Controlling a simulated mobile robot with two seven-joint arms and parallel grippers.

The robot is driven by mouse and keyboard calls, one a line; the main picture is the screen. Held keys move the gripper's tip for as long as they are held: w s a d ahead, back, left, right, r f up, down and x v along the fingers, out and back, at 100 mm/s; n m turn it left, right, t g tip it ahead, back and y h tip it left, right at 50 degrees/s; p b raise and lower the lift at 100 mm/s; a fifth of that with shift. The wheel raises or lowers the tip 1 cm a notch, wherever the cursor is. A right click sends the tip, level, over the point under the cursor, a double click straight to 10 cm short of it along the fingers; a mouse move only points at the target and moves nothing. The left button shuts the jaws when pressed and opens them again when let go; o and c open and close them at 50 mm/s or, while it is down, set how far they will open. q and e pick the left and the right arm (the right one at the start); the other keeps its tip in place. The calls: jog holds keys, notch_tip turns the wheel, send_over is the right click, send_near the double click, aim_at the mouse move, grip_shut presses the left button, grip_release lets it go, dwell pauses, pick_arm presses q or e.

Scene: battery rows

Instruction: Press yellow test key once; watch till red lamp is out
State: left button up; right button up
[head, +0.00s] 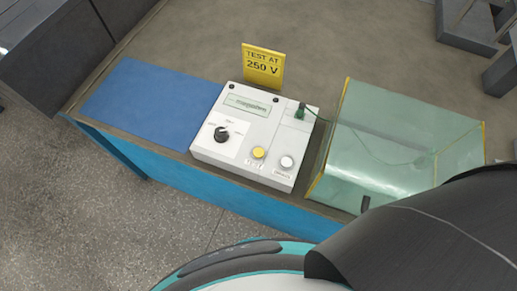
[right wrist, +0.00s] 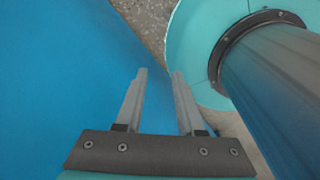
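The white tester box (head: 225,165) stands on the bench in the head view. Its round yellow test key (head: 258,153) is on the lower front part, with a white key (head: 286,162) to its right. A black knob (head: 221,134) is at the left and a greenish display (head: 247,106) above. I see no red lamp lit; small dark dots sit near the upper corners, too small to identify. My right gripper (right wrist: 158,72) shows in the right wrist view, open and empty, fingers apart over a blue surface and floor. My left gripper is not in view.
A yellow sign (head: 263,65) reading "TEST AT 250 V" stands behind the tester. A clear greenish case (head: 400,150) with yellow edges is at the right, a wire running toward it. A blue mat (head: 150,105) lies left. Dark grey blocks (head: 467,28) stand far right.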

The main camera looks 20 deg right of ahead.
grip_shut()
jog(key=shift+d, duration=0.1)
dwell(1.3)
